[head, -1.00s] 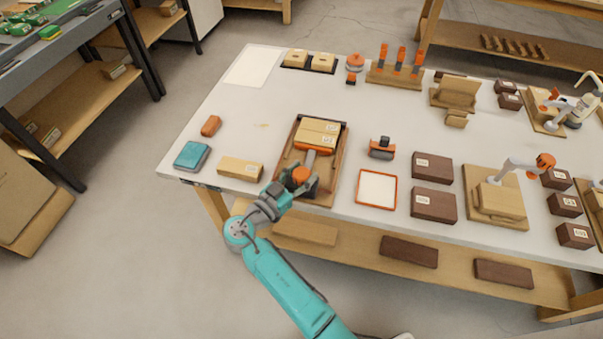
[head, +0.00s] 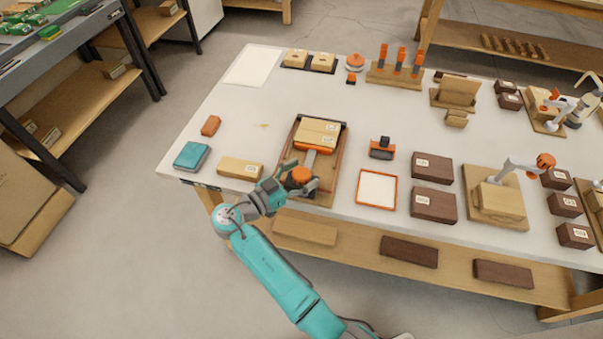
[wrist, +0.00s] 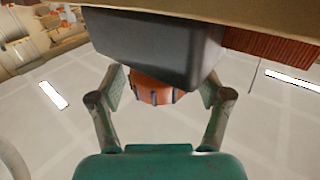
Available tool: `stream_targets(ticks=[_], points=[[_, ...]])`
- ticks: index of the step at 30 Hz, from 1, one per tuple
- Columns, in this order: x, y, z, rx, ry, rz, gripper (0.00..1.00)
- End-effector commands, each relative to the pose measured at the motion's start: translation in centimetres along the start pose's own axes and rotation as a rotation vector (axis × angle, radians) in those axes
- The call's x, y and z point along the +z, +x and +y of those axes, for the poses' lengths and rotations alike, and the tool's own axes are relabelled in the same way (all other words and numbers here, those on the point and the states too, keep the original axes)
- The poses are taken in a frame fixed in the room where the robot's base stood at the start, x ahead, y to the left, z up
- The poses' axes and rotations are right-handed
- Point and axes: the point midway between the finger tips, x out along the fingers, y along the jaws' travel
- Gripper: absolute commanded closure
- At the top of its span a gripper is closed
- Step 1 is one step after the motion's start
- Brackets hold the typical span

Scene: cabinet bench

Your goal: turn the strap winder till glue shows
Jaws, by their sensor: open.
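The strap winder's orange knob (head: 300,176) is at the front end of a wooden fixture (head: 334,180). In the wrist view, the ribbed orange knob (wrist: 153,92) sits between the two fingers, below a dark grey block (wrist: 155,45). I cannot tell whether the fingers touch the knob. I see no clear glue on the blocks.
A tan block (head: 240,168) and a teal box (head: 191,155) lie left of the fixture. An orange-framed white tray (head: 376,188) and an orange-and-black tool (head: 382,148) are to its right. Dark brown boxes (head: 433,167) stand farther right.

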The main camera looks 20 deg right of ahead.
Motion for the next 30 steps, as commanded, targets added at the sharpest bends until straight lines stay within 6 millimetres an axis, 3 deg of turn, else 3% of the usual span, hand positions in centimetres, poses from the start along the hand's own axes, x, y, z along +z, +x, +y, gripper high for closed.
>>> stream_targets(ticks=[8, 21, 30], points=[[0.0, -1.5, -0.1, -0.003, 0.0, 0.0, 0.23], [0.0, -9.7, -0.1, -0.004, 0.0, 0.0, 0.23], [0.0, -12.0, 0.0, 0.0, 0.0, 0.0, 0.23]])
